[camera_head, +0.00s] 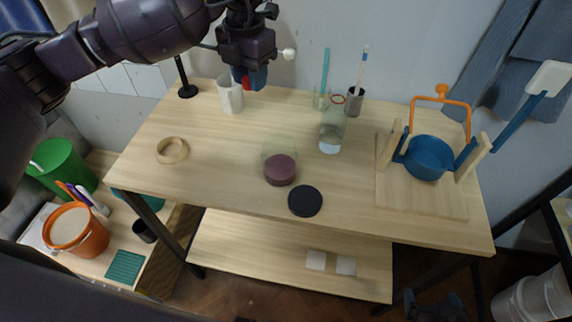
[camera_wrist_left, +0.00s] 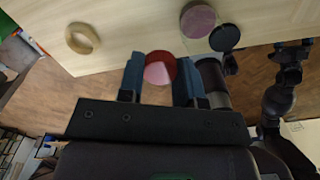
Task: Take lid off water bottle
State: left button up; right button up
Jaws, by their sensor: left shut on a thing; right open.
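The clear water bottle (camera_head: 331,132) stands upright towards the back of the table, with pale water low inside and a red ring (camera_head: 338,99) at its top. My left gripper (camera_head: 249,80) is up at the back left, apart from the bottle and above a white mug. It is shut on a red round lid (camera_head: 246,84). In the left wrist view the lid (camera_wrist_left: 160,68) sits between the two blue fingers. My right gripper (camera_head: 436,308) is low at the bottom right, off the table's front edge, open and far from the bottle.
The white mug (camera_head: 230,97) is close below the left gripper. A jar with mauve contents (camera_head: 280,170), a black disc (camera_head: 305,201) and a wooden ring (camera_head: 172,150) lie on the table. A blue pot (camera_head: 428,160) sits on a board at right. Cups with tools stand behind.

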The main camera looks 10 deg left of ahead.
aim_at(253, 151)
pick_arm(q)
jog(key=n, duration=0.4)
jog(key=shift+a+r+n, duration=0.15)
jog(key=shift+n, duration=0.15)
jog(key=n, duration=0.4)
jog(key=shift+a, duration=0.2)
jog(key=n, duration=0.4)
jog(key=shift+a+r, duration=0.15)
jog(key=shift+a, duration=0.05)
jog(key=n, duration=0.4)
jog(key=shift+a, duration=0.15)
jog(key=shift+n, duration=0.3)
notch_tip(253, 151, down, 20)
jog(key=shift+f+b, duration=0.1)
jog(key=shift+b, duration=1.15)
